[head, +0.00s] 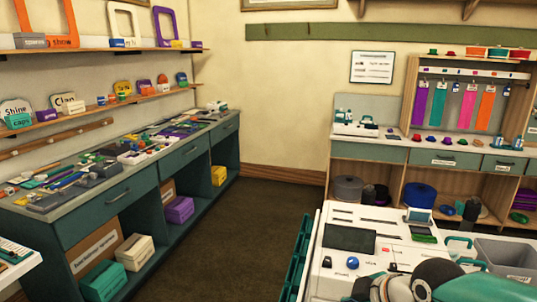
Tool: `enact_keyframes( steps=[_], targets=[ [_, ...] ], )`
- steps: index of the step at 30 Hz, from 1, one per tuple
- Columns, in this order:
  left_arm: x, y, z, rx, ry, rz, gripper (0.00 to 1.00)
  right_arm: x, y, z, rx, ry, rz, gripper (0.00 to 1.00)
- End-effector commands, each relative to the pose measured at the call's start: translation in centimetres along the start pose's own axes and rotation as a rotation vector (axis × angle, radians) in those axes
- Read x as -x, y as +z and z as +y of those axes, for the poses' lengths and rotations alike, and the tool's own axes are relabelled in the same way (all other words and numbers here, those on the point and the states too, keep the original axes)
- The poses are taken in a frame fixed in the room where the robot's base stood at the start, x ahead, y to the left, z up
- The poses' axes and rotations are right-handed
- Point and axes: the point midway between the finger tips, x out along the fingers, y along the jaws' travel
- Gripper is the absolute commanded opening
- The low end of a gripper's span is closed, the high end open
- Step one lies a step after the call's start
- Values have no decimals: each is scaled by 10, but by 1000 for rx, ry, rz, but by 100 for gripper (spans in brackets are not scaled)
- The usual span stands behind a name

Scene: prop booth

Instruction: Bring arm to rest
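Parts of what seem to be my own arm, rounded dark grey and teal shapes, show at the bottom right edge, over the near end of a white console (345,215). No gripper fingers can be made out in the head view. My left arm does not show. Whether either gripper holds anything cannot be seen.
A long green counter (125,190) crowded with small items runs along the left wall under shelves (100,105). A cabinet (445,160) with coloured strips stands at the back right. A grey bin (505,258) sits beside the console. The brown floor (240,235) between is clear.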

Motion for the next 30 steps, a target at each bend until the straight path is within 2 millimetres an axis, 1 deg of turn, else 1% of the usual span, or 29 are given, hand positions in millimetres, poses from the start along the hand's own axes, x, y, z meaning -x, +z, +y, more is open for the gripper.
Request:
enact_keyframes(
  steps=[1,5,8,11,12,14,15,17,18,20,21,23,24,25,27,30],
  targets=[
    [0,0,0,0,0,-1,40,-13,8,-7,-9,-31,-22,0],
    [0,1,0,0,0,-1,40,-45,31,-29,-35,-115,-75,0],
    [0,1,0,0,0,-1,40,-74,52,-53,-65,-191,-118,0],
    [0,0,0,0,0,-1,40,-108,80,-88,-128,-286,-167,0],
    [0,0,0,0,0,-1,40,-123,93,-108,-169,-331,-190,0],
    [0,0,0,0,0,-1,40,-146,114,-143,-251,-398,-228,0],
    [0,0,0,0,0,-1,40,-158,127,-167,-315,-439,-255,0],
    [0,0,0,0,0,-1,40,-173,144,-203,-418,-489,-293,0],
    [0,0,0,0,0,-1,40,-181,154,-227,-492,-515,-320,0],
    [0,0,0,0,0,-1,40,-189,167,-261,-604,-548,-361,0],
    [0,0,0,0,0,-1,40,-192,174,-282,-683,-562,-390,0],
    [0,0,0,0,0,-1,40,-195,183,-313,-806,-572,-434,0],
    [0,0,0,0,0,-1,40,-196,188,-331,-897,-568,-466,0],
    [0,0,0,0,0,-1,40,-196,190,-342,-963,-558,-485,0],
    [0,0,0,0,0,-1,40,-197,191,-353,-1093,-510,-508,0],
    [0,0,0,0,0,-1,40,-200,190,-345,-1244,-416,-498,0]
  ],
)
